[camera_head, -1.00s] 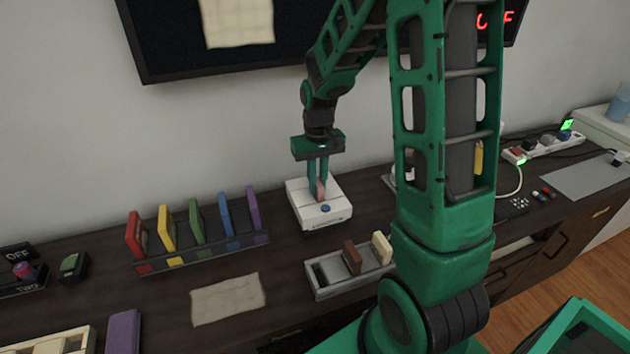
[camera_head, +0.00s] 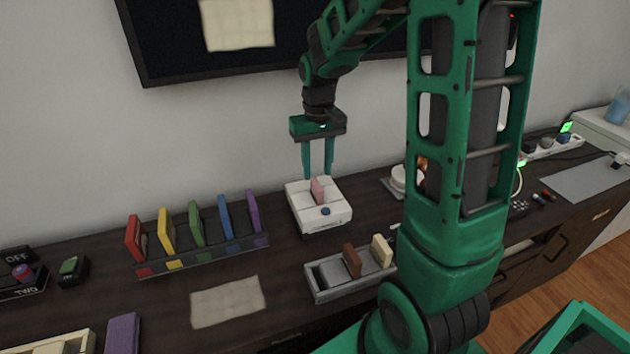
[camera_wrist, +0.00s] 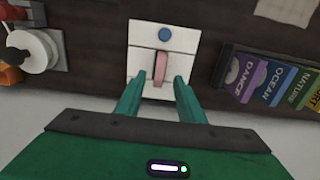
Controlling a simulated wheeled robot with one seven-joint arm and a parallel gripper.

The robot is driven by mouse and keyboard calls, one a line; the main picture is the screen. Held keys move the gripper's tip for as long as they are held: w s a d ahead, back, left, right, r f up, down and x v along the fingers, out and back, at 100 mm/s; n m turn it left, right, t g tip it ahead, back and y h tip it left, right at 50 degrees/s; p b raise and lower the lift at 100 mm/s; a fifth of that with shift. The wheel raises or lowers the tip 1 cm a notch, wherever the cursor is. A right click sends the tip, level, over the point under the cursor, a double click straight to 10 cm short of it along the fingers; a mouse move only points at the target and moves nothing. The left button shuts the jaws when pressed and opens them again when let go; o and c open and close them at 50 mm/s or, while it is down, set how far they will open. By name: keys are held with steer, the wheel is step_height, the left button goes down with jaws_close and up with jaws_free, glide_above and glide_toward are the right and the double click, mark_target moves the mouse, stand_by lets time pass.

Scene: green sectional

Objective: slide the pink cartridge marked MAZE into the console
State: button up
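The pink cartridge (camera_head: 317,190) stands upright in the slot on top of the white console (camera_head: 334,217), which has a blue button on its front part. Its marking cannot be read from here. In the wrist view the cartridge (camera_wrist: 160,69) shows edge-on in the middle of the console (camera_wrist: 142,38). My gripper (camera_head: 319,176) is open and empty above the back of the console, its two fingers apart and clear of the cartridge. In the wrist view the gripper's fingers (camera_wrist: 156,84) lie to either side of the cartridge's line.
A rack (camera_head: 205,257) of several coloured cartridges stands left of the console. A grey tray (camera_head: 330,292) with a brown and a cream cartridge is in front. A paper sheet (camera_head: 228,299) lies at front left. A white spool-like thing (camera_wrist: 37,51) is beside the console.

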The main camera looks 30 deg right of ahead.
steer(key=shift+r, duration=2.15)
